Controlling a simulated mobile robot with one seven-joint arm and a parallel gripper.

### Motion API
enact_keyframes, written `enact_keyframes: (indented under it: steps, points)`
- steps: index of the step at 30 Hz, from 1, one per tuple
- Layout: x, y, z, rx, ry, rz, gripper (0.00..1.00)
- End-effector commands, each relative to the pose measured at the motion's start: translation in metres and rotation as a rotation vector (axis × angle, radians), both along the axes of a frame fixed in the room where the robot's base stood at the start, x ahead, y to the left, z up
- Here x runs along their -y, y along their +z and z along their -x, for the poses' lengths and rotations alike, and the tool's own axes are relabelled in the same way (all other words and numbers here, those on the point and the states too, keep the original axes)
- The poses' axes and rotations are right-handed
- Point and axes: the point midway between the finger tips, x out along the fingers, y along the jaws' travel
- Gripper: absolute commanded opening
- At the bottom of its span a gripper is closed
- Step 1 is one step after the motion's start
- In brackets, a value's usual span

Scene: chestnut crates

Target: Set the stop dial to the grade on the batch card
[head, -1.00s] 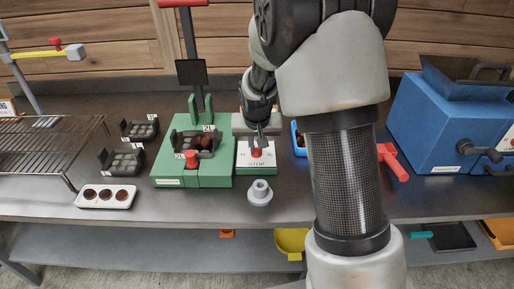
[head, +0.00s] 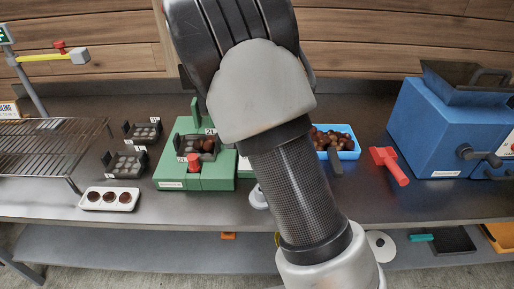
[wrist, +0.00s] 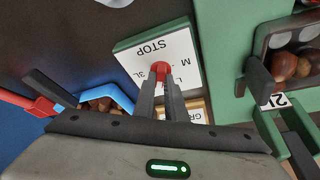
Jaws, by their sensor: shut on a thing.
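The stop dial is a white plate (wrist: 181,56) marked STOP on a green block, with L, M and 3L marks partly readable upside down in the wrist view. Its red knob (wrist: 160,69) is between the tips of my gripper (wrist: 161,82), which is shut on it. Which mark the knob points to I cannot tell. A wood-framed card (wrist: 196,112) with letters starting GR shows partly beside the dial; its grade is hidden by my gripper. In the head view my arm covers the gripper and nearly all of the dial.
A green machine (head: 222,180) with a red knob and a crate of chestnuts marked 2L stands left of the dial. A blue tray (head: 352,154) of chestnuts and a red-handled tool (head: 397,174) are to the right. A white tray (head: 98,207) with three chestnuts lies front left.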

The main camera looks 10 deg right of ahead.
Motion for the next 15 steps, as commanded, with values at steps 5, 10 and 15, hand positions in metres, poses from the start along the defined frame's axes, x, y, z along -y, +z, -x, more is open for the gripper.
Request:
enact_keyframes:
  steps: [5, 10, 15]
  points:
    - [-0.0006, -0.0002, 0.0002, -0.001, -0.002, -0.001, 0.0]
    - [-0.0006, -0.0004, 0.0003, -0.001, -0.001, 0.0, 0.0]
    - [-0.0005, -0.0003, 0.0003, -0.001, -0.001, 0.0, 0.3]
